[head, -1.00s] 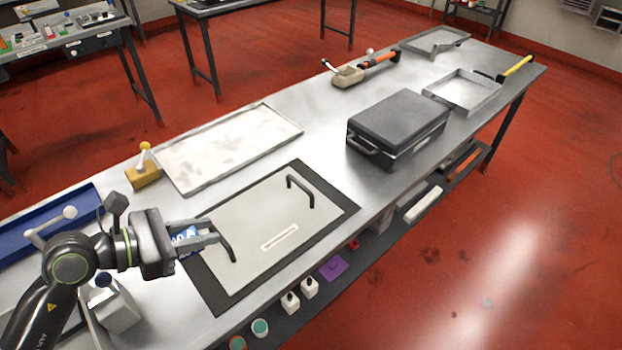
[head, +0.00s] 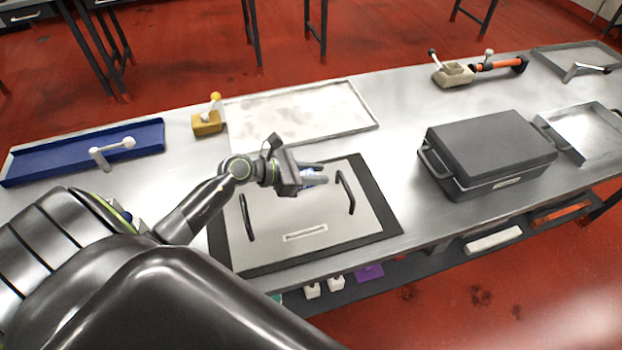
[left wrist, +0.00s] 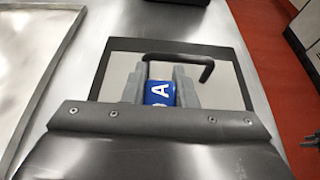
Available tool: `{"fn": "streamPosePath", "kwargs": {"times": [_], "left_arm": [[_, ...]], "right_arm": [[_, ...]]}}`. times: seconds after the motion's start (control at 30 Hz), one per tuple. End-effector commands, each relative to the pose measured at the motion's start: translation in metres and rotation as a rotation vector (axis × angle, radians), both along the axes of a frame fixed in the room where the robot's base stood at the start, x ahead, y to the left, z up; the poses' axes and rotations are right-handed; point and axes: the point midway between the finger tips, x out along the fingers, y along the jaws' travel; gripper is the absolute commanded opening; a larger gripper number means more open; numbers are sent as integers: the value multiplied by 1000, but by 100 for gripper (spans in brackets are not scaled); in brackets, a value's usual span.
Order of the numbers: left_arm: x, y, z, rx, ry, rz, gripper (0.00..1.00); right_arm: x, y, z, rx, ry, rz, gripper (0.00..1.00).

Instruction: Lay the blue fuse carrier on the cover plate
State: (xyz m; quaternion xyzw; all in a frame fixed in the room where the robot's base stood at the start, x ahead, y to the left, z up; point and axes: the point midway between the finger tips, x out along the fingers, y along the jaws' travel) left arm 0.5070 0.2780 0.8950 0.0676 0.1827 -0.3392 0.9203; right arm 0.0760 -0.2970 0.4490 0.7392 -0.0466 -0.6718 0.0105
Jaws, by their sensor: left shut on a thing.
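The cover plate (head: 300,246) is a light grey panel with a dark border, two black handles and a small label, lying on the metal bench. My left gripper (head: 316,176) is over the plate, between its two handles. It is shut on the blue fuse carrier (left wrist: 159,93), which shows a white letter A between the fingers in the left wrist view. In the head view the carrier (head: 312,178) is mostly hidden by the fingers. I cannot tell its exact height over the plate. My right gripper is not in view.
A dark grey case (head: 490,150) stands right of the plate. A shallow metal tray (head: 376,122) lies behind it. A yellow block with a lever (head: 207,122) and a blue tray (head: 60,168) are at the left. The plate's black handles (head: 346,192) stick up beside the gripper.

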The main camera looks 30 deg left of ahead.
Motion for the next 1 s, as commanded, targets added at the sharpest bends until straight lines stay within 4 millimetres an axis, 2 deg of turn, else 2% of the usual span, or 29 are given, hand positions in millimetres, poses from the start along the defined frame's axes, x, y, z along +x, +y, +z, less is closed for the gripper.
{"fn": "streamPosePath", "kwargs": {"times": [0.4,0.8,0.83,1.0], "left_arm": [[0,0,-47,-1,-2,0,0],[0,0,-53,0,-3,-1,0],[0,0,-53,1,-2,-1,26],[0,0,-52,1,-2,-1,47]], "right_arm": [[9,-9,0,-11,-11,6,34],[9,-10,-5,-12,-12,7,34],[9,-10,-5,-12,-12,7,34],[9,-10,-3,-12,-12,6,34]]}}
